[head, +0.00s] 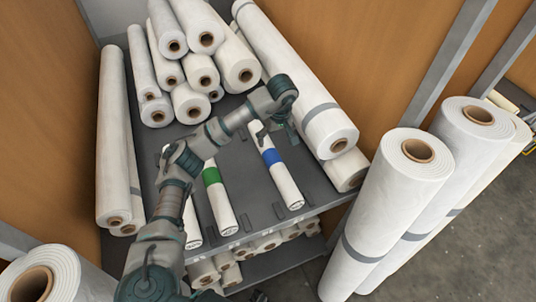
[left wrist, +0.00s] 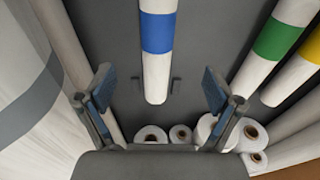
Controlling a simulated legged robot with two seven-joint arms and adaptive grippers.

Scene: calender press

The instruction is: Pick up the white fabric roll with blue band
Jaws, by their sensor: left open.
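The white fabric roll with the blue band (head: 286,184) lies on the dark grey shelf (head: 250,188), its near end toward the shelf's front edge. In the left wrist view the roll (left wrist: 157,77) runs down from the top centre, its blue band above the gap between the fingers. My left gripper (head: 272,132) is over the far part of this roll and hides some of it. In the left wrist view my left gripper (left wrist: 158,92) is open, one finger on either side of the roll's line, with nothing held. My right gripper does not show.
A green-banded roll (head: 217,202) lies left of the blue-banded one, and a yellow-banded roll (left wrist: 307,55) is beyond it. Large white rolls are stacked at the back (head: 190,103). A long grey-banded roll (head: 322,116) lies close on the right. Tall rolls (head: 390,205) stand at right.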

